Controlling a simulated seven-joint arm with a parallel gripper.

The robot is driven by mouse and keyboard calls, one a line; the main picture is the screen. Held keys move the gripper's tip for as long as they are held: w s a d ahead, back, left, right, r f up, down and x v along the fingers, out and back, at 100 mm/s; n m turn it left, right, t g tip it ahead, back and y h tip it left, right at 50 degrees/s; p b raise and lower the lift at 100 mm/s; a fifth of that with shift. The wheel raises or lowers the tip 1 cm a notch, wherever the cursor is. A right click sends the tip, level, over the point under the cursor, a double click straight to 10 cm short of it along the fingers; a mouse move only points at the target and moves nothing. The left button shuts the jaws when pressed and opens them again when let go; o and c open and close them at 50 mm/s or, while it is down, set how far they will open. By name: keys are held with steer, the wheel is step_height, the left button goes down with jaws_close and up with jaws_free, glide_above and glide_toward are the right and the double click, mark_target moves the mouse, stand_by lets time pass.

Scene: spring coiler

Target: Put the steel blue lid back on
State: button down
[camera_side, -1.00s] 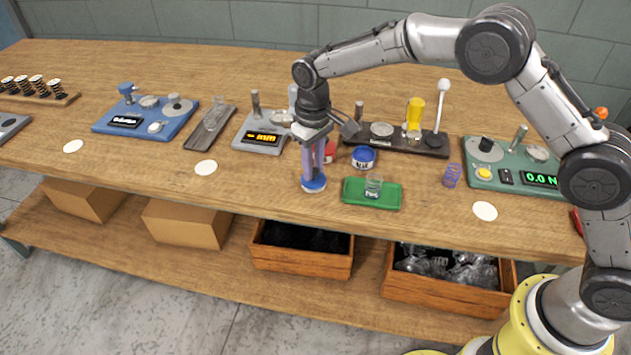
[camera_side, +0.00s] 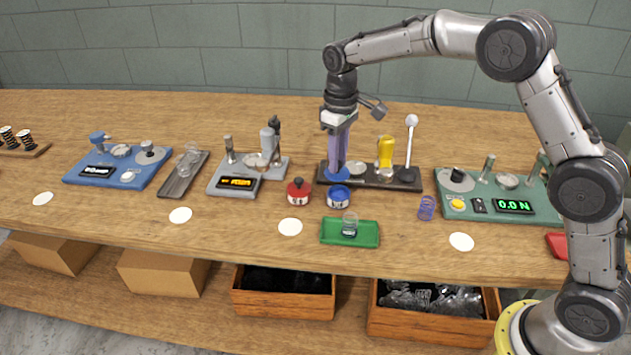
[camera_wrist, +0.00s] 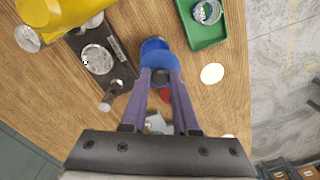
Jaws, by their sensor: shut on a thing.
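My gripper (camera_side: 338,165) points straight down and is shut on the steel blue lid (camera_side: 337,175), a flat blue disc. The lid is held in the air, and in the side view it shows just above the open blue tin (camera_side: 338,198). In the wrist view the lid (camera_wrist: 160,61) sits between my fingertips (camera_wrist: 159,75) and overlaps part of the blue tin (camera_wrist: 153,44), whose far rim shows beyond it. The lid is apart from the tin in the side view. A red-lidded tin (camera_side: 299,190) stands left of the blue tin.
A green tray (camera_side: 330,239) with a small glass jar (camera_side: 349,224) lies in front. A dark fixture (camera_side: 408,182) with a yellow part (camera_side: 386,152) and a white-knobbed lever (camera_side: 411,122) stands behind. A purple spring (camera_side: 427,208) lies at right. A bare white disc (camera_side: 290,227) lies front left.

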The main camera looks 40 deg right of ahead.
mark_target(340, 170)
steer(key=shift+d, duration=0.4)
steer(key=shift+d+f, duration=0.1)
steer(key=shift+f, duration=2.5)
steer(key=shift+f, duration=0.5)
steer(key=shift+c, duration=1.4)
jaws_free()
steer(key=shift+r, duration=0.1)
steer(key=shift+r, duration=4.15)
